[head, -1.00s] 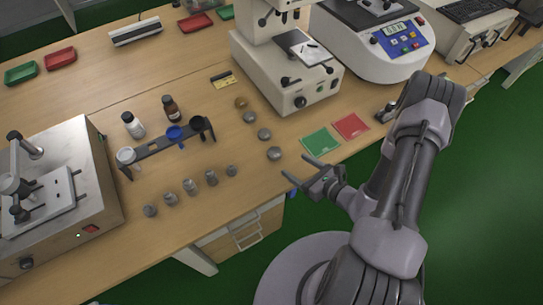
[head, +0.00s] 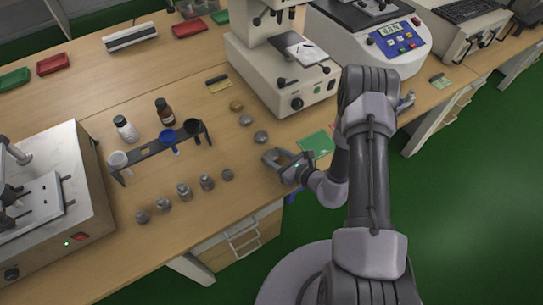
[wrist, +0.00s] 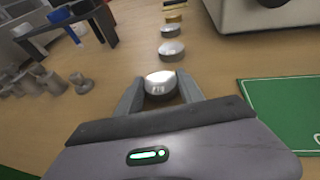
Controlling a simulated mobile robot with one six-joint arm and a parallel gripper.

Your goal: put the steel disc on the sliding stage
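A grey steel disc (wrist: 161,84) lies on the bench between the two fingers of my gripper (wrist: 160,92) in the wrist view. The fingers are open on either side of it, and I cannot tell whether they touch it. In the head view my gripper (head: 280,160) is low over the bench near its front edge, partly hiding this disc. Two more grey discs (head: 261,137) (head: 246,120) and a brass-coloured one (head: 236,105) lie in a row behind it. A flat pale plate (head: 40,207), seemingly the sliding stage, sits on the machine at the left.
Several small grey weights (head: 184,191) stand left of my gripper, with a holder rack (head: 152,152) behind them. A microscope (head: 275,75) stands behind the discs. A green card (head: 317,144) lies just right of my gripper. The bench between weights and discs is clear.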

